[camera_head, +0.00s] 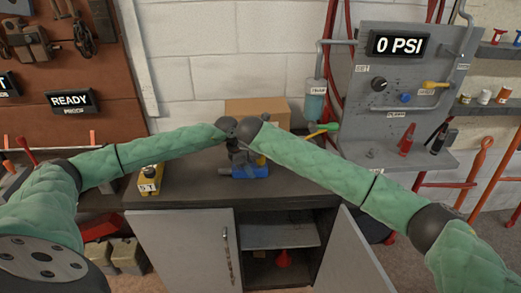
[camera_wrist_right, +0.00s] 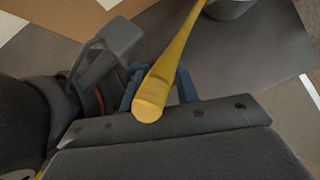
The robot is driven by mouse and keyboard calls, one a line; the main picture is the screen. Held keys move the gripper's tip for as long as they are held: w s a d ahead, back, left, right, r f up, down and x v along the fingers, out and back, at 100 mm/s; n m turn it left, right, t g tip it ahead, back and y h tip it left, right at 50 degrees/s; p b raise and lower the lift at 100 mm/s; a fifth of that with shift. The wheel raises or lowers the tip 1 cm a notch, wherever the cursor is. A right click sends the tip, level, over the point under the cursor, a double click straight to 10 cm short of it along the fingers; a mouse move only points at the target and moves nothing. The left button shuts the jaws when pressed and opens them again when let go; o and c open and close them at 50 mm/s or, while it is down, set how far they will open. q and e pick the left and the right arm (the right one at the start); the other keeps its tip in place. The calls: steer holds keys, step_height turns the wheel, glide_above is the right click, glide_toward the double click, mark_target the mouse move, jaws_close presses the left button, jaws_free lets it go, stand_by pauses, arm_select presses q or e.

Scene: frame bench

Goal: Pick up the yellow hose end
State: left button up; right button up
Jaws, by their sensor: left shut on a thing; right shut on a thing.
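A yellow rod-like piece (camera_wrist_right: 172,62), which looks like the yellow hose end, runs up from its rounded near end in front of my right gripper's dark body in the right wrist view. A bit of yellow (camera_head: 260,160) shows by the fixture.
A cardboard box (camera_head: 257,112) stands behind the grippers on the dark bench (camera_head: 190,190). A yellow box (camera_head: 150,180) sits at the bench's left. A green-tipped yellow piece (camera_head: 325,128) lies right of the arms. The grey panel (camera_head: 405,80) reads 0 PSI.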

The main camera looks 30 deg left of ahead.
steer(key=shift+s+t, duration=0.2)
steer(key=shift+t, duration=0.1)
step_height(320, 180, up, 6)
steer(key=s, duration=0.2)
steer(key=s+d+r+g, duration=0.1)
steer(key=s+d, duration=0.2)
steer(key=s, duration=0.7)
steer(key=s+d+g, duration=0.2)
steer(key=s+d, duration=0.1)
steer(key=s, duration=0.6)
steer(key=shift+s+d+r+h, duration=0.2)
steer(key=shift+s+r+h, duration=0.1)
steer(key=shift+s+r, duration=0.2)
steer(key=shift+r, duration=2.35)
arm_select(q)
steer(key=o, duration=1.3)
